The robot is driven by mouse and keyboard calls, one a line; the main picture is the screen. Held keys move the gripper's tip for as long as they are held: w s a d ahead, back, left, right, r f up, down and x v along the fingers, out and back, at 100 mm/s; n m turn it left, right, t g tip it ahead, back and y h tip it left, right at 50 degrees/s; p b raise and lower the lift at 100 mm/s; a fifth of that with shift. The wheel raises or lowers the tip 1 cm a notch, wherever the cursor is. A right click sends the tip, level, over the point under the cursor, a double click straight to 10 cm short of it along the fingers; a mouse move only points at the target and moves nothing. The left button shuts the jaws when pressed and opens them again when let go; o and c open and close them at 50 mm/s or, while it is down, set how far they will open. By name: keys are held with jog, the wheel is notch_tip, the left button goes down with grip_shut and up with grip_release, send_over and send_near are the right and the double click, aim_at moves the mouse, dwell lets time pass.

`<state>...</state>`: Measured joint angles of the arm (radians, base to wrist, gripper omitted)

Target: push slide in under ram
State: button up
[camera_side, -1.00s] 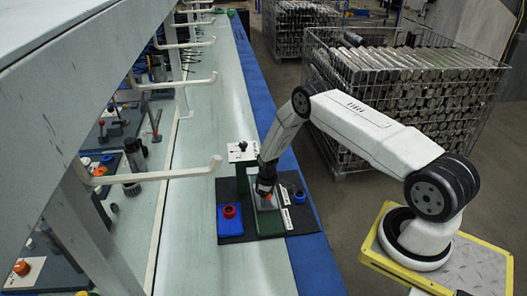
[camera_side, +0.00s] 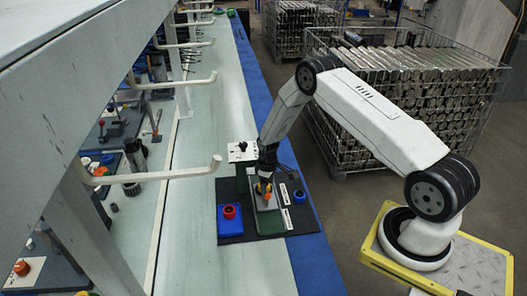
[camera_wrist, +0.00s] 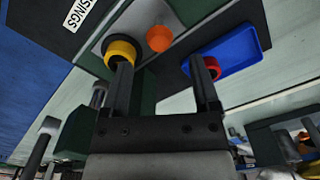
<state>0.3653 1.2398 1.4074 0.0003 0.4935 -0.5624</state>
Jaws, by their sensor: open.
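The grey slide (camera_side: 267,201) lies on a green base on the black mat, in front of the upright green fixture (camera_side: 242,177). In the wrist view the slide (camera_wrist: 138,18) carries a yellow ring-shaped part (camera_wrist: 122,50) with a dark centre and an orange round part (camera_wrist: 159,38). My gripper (camera_wrist: 162,72) is open and empty over them; its left finger overlaps the yellow part's lower edge in that view. I cannot tell whether they touch. In the side view my gripper (camera_side: 264,172) is above the slide's far end. The ram is not clearly seen.
A blue tray (camera_side: 229,222) with a red ring (camera_side: 229,211) stands left of the slide. A blue round part (camera_side: 299,196) sits on the right of the mat (camera_side: 275,226). A shelf hook (camera_side: 180,176) reaches over the bench at left. The bench in front is clear.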

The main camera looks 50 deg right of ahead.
aim_at(266, 196)
jog(key=n, duration=0.2)
jog(key=n+h, duration=0.1)
jog(key=shift+s+a+f, duration=0.2)
jog(key=shift+s+a, duration=0.05)
jog(key=shift+s, duration=0.15)
jog(key=n+h, duration=0.1)
jog(key=n, duration=0.2)
jog(key=a+n+h, duration=0.1)
jog(key=n, duration=0.6)
jog(key=shift+s+a+f+n+h, duration=0.1)
jog(key=shift+s+a+n+h, duration=0.1)
jog(key=shift+n+h, duration=0.15)
jog(key=n, duration=0.3)
jog(key=a+n, duration=0.1)
jog(key=shift+w+n+t+h, duration=0.25)
jog(key=shift+w+t+h, duration=0.1)
jog(key=shift+t, duration=0.05)
jog(key=shift+x, duration=3.85)
